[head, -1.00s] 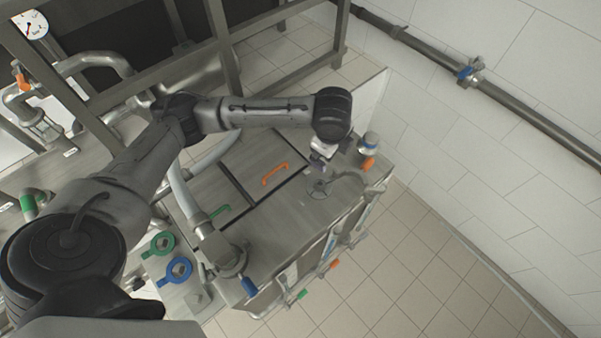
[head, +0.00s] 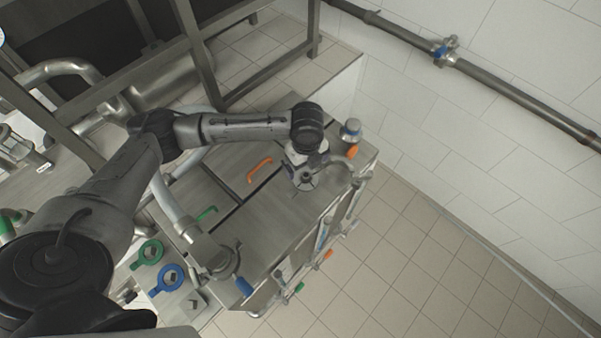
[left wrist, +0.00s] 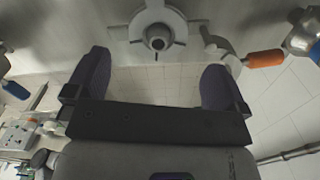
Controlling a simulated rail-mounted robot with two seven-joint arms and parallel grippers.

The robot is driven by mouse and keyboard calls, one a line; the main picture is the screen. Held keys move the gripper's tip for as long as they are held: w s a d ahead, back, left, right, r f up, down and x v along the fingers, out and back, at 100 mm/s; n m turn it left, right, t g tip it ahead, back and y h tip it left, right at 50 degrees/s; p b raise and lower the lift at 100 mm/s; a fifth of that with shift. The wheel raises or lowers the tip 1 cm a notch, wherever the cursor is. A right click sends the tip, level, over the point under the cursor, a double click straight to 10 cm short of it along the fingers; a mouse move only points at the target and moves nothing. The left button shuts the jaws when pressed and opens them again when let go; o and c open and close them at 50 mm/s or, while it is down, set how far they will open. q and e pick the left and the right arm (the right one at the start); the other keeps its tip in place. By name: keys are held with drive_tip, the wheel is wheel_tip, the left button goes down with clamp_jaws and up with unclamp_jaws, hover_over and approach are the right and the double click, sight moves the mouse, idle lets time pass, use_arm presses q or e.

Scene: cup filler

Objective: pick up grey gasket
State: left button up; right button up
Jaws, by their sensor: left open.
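A grey round part with a dark hole in its middle (head: 305,180) sits on the steel tank top below my left gripper. In the left wrist view it shows as a lobed grey ring around a central nozzle (left wrist: 158,42), beyond the fingers. I take it to be the grey gasket, but cannot be sure. My left gripper (head: 306,160) is just above it, pointing down; its fingers stand wide apart with nothing between them in the left wrist view (left wrist: 156,84). Whether it touches the part is unclear. My right gripper is out of view.
A green ring (head: 147,252) and a blue ring (head: 168,280) with tabs lie on a side plate at lower left. The tank lids carry an orange handle (head: 259,170) and a green one (head: 206,213). A capped fitting (head: 350,130) stands close right of my gripper.

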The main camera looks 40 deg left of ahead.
sight(304, 173)
use_arm(q)
drive_tip(key=shift+a+f+b, duration=0.15)
drive_tip(key=shift+f+b, duration=0.25)
drive_tip(key=shift+f, duration=2.45)
drive_tip(key=shift+c, duration=0.2)
drive_tip(key=c, duration=0.8)
drive_tip(key=shift+r, duration=0.15)
